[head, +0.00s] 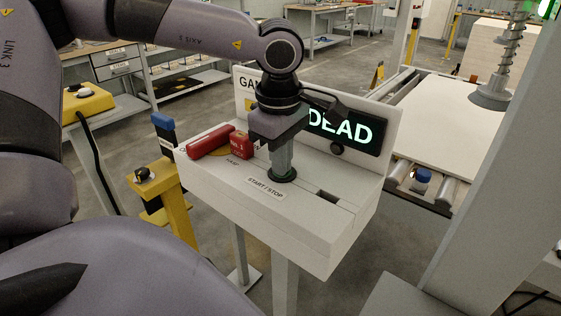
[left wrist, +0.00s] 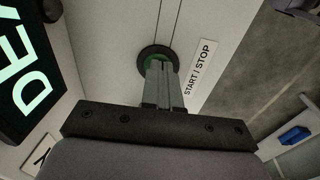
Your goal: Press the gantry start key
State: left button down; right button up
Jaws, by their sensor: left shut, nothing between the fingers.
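The gantry start key is a round green button in a dark ring (left wrist: 153,54), beside the START / STOP label (head: 265,188). It sits on top of the white console (head: 310,225). My left gripper (head: 283,174) is shut and empty, pointing down with its fingertips at the key and covering most of it. In the left wrist view my left gripper (left wrist: 160,72) also overlaps the green key. I cannot tell whether the key is pushed in. My right gripper is not in view.
A red block (head: 211,141) lies on the console's left part, near a smaller red piece (head: 240,145). A roller conveyor with a white sheet (head: 465,125) is at right, under a suction cup (head: 492,96). A yellow post (head: 177,205) stands left of the console.

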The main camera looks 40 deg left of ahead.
pick_arm(q)
jog(key=shift+s+f, duration=0.2)
jog(key=shift+f, duration=0.4)
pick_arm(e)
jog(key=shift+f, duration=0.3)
pick_arm(q)
jog(key=shift+r, duration=0.2)
notch_tip(320, 180, up, 4)
jog(key=p, duration=0.2)
jog(key=shift+r+p, duration=0.1)
jog(key=shift+p, duration=0.3)
notch_tip(320, 180, up, 10)
jog(key=shift+s+d+r, duration=0.2)
jog(key=shift+s+d, duration=0.15)
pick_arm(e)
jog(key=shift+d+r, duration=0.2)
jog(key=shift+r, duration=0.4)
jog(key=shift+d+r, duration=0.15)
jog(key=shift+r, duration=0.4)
